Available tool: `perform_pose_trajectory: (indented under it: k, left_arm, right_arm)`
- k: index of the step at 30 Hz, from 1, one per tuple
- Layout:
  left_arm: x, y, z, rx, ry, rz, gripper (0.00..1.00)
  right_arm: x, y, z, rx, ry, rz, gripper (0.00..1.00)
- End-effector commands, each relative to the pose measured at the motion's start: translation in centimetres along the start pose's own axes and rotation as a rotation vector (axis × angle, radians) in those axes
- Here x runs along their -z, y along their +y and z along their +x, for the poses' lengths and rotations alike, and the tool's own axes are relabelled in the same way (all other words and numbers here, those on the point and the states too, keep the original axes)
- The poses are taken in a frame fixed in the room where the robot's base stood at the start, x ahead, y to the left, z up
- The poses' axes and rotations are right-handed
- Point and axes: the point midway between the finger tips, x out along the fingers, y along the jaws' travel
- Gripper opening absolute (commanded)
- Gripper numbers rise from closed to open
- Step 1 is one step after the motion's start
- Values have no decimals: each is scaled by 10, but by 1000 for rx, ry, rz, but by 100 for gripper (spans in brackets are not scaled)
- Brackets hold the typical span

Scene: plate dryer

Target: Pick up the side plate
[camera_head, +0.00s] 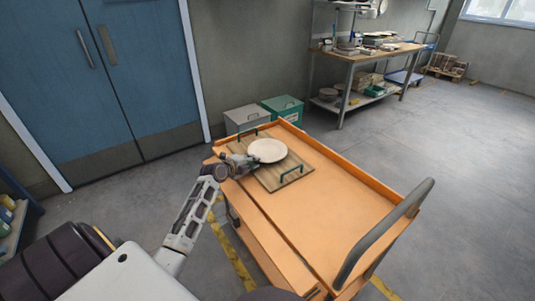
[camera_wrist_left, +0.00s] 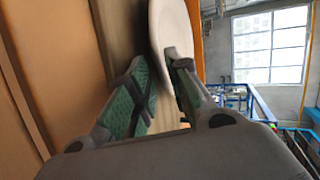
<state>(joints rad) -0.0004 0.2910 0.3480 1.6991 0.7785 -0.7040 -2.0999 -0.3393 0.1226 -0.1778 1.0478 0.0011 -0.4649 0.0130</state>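The side plate (camera_head: 267,150), round and cream-white, is over a wooden board with green handles on the orange cart. My left gripper (camera_head: 252,162) is at the plate's left edge. In the left wrist view, the plate (camera_wrist_left: 176,25) shows with its rim between the two fingertips of the left gripper (camera_wrist_left: 160,62). One finger is on the board side and the other overlaps the plate's face. The fingertips are close together; whether both press on the rim is unclear. My right gripper is not in view.
The wooden board (camera_head: 270,181) lies on the orange cart (camera_head: 335,210), whose grey handle (camera_head: 385,235) is at the near right. The cart top right of the board is clear. Grey (camera_head: 246,117) and green (camera_head: 284,107) boxes stand behind. A workbench (camera_head: 370,54) is farther back.

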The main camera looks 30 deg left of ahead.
Motion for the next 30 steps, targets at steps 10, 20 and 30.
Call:
perform_pose_trajectory:
  k: [10,20,30]
  left_arm:
    - [0,0,22,1,0,0,19]
    - [0,0,25,0,0,1,19]
    - [0,0,25,0,0,1,9]
  right_arm:
    - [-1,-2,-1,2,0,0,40]
    - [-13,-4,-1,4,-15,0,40]
    - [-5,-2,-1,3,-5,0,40]
